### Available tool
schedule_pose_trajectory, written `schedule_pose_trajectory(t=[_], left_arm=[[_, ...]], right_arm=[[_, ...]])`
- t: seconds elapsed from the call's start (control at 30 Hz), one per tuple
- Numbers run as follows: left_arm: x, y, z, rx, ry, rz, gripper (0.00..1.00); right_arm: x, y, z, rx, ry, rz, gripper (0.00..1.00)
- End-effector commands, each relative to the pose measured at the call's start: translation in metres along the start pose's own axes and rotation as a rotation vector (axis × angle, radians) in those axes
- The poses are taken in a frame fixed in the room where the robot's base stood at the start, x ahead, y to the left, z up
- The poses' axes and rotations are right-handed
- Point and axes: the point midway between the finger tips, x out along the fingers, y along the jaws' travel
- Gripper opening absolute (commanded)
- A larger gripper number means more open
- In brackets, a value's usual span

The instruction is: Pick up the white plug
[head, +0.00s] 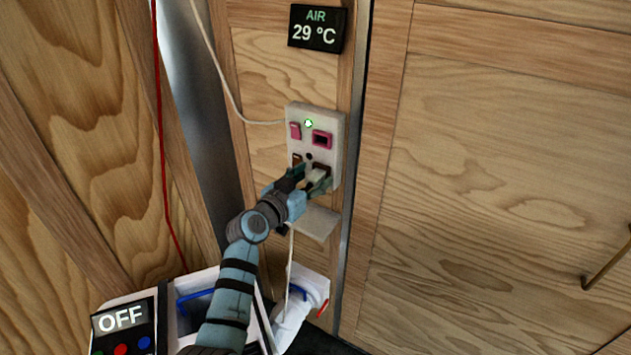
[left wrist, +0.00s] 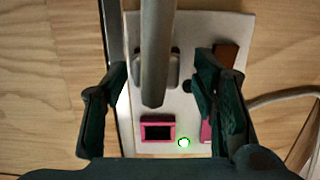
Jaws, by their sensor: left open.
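The white plug (head: 318,174) sits at the lower socket of the white wall outlet panel (head: 333,125). In the left wrist view the plug (left wrist: 157,55) looks grey, and its thick cord end reaches toward the camera over the panel (left wrist: 188,30). My left gripper (head: 311,180) is at the plug. Its fingers stand open on either side of the plug in the wrist view (left wrist: 161,75), with visible gaps. The fingers partly hide the lower socket in the head view. My right gripper is in neither view.
The panel's upper row has a pink switch (head: 295,131), a pink socket (head: 322,139) and a lit green lamp (head: 308,123). A small pale shelf (head: 318,224) is below. A white appliance with an OFF display (head: 121,317) stands lower left. A wooden door (head: 500,180) is at right.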

Motion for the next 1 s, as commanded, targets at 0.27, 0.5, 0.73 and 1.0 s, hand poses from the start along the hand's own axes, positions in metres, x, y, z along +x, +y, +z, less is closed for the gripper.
schedule_pose_trajectory(t=[0.27, 0.5, 0.73, 1.0], left_arm=[[0.001, 0.0, -0.001, 0.0, 0.0, 0.0, 0.41], [0.001, 0.0, 0.0, 0.0, -0.001, 0.0, 0.02], [0.001, 0.0, 0.0, 0.0, -0.001, 0.0, 0.0], [-0.022, -0.001, -0.018, 0.002, 0.002, -0.002, 0.0]], right_arm=[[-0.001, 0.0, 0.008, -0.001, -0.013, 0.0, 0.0], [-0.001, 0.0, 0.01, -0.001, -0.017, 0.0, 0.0], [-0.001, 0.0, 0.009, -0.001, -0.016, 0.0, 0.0], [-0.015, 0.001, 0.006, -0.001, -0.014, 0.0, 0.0]])
